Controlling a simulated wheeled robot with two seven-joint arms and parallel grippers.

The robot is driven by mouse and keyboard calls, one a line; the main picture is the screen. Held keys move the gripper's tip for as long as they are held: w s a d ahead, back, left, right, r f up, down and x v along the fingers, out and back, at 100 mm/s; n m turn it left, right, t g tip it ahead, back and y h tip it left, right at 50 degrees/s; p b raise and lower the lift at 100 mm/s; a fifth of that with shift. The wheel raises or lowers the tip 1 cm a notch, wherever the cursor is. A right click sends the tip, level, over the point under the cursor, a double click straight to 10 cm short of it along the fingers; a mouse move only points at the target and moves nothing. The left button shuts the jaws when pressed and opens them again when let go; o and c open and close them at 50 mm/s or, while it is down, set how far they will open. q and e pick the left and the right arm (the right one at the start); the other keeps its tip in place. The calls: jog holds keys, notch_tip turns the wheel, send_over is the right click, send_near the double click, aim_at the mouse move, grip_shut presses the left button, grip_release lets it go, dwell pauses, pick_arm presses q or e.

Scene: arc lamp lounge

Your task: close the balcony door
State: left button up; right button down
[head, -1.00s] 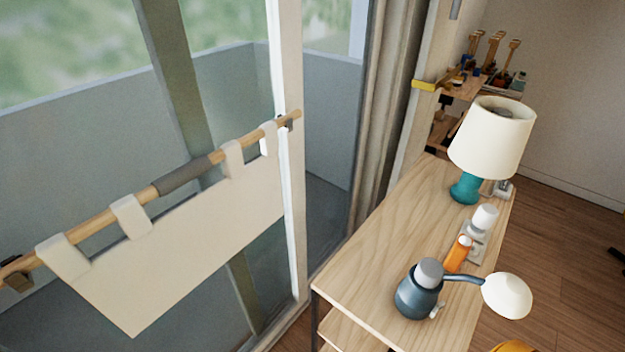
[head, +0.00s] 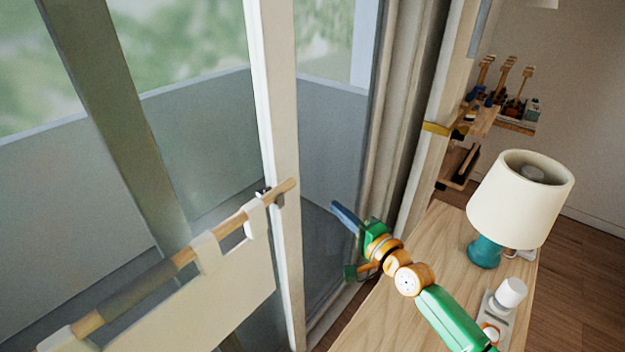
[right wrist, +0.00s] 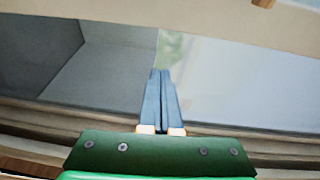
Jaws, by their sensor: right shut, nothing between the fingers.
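The balcony door (head: 279,150) shows in the head view as a glass panel with a pale upright frame edge. A wooden rod (head: 160,268) with a cream cloth (head: 225,300) hangs across it. Right of the pale edge, a strip of balcony shows up to the dark upright beside the curtain; I cannot tell if glass covers it. My right gripper (head: 343,218) is shut and empty, right of the pale edge, apart from it in the picture. In the right wrist view its blue fingers (right wrist: 160,75) lie together before a hazy pane (right wrist: 235,85). My left gripper is out of view.
A wooden cabinet (head: 425,245) stands right of the doorway, under my right arm. It bears a teal lamp with a cream shade (head: 515,205) and a white-topped item (head: 510,293). A gathered curtain (head: 400,110) hangs by the door. Shelves with utensils stand behind.

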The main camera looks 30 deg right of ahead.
pick_arm(q)
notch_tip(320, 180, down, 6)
jog(key=b, duration=0.6)
pick_arm(e)
jog(key=w+r, duration=0.1)
jog(key=w, duration=0.9)
pick_arm(q)
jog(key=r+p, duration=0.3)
jog(key=p, duration=0.1)
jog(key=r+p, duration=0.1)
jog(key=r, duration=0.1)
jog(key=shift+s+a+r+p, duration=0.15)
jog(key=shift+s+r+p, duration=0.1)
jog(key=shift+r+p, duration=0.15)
pick_arm(e)
jog(key=shift+m+t+h, duration=0.3)
jog(key=shift+m, duration=0.1)
jog(key=a, duration=0.1)
jog(key=s+a, duration=0.2)
jog(key=shift+a+r, duration=0.3)
jog(key=shift+r, duration=0.05)
